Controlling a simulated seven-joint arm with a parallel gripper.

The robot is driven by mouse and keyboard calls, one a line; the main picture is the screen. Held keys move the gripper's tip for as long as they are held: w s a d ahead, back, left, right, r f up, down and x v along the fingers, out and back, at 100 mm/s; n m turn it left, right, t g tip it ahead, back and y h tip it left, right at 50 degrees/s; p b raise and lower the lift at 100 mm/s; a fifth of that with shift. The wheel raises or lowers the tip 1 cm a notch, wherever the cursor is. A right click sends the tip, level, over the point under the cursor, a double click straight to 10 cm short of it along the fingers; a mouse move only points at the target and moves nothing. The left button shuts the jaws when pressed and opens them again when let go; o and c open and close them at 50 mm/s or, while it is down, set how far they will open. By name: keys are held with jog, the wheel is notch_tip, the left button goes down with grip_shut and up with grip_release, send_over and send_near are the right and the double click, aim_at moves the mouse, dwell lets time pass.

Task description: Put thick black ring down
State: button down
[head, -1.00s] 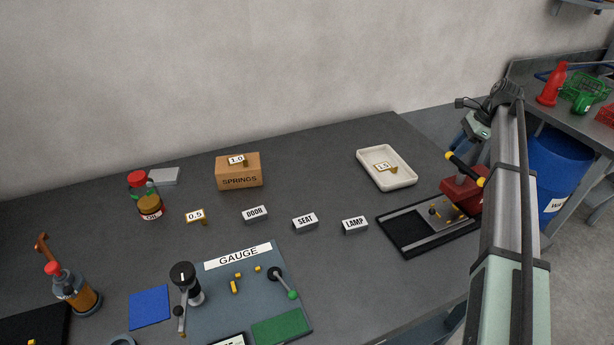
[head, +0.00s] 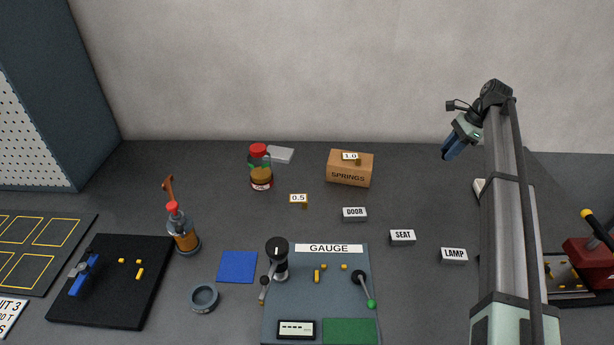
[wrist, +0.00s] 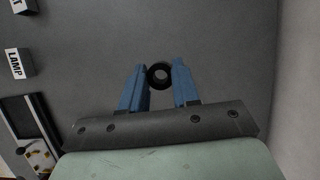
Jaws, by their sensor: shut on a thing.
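My gripper (wrist: 160,80) has blue fingers closed on a thick black ring (wrist: 160,87), which sits between the fingertips in the wrist view with its round hole facing the camera. In the head view my gripper (head: 449,152) is raised at the right, in front of the wall and the back of the table, fingers pointing down and left. The ring cannot be made out there. In the wrist view, plain grey surface lies behind the ring.
The SPRINGS box (head: 349,170) stands left of my gripper. DOOR (head: 354,214), SEAT (head: 402,237) and LAMP (head: 454,256) labels are below it. A white tray (head: 479,187) is mostly behind my arm.

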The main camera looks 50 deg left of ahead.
jog(key=s+a+n, duration=0.1)
jog(key=s+a, duration=0.3)
jog(key=a, duration=0.5)
jog(key=s+a+n, duration=0.2)
jog(key=s+a, duration=0.3)
jog(key=a, duration=0.3)
jog(key=n+h, duration=0.6)
jog(key=n, duration=0.6)
send_near(233, 185)
notch_tip(233, 185, up, 2)
jog(key=s+d, duration=0.1)
jog(key=shift+n, duration=0.3)
jog(key=shift+s+d+f, duration=0.1)
jog(key=shift+f, duration=1.75)
jog(key=shift+s+d+f, duration=0.1)
jog(key=shift+f, duration=1.75)
jog(key=shift+f, duration=0.1)
jog(key=c, duration=0.8)
grip_release()
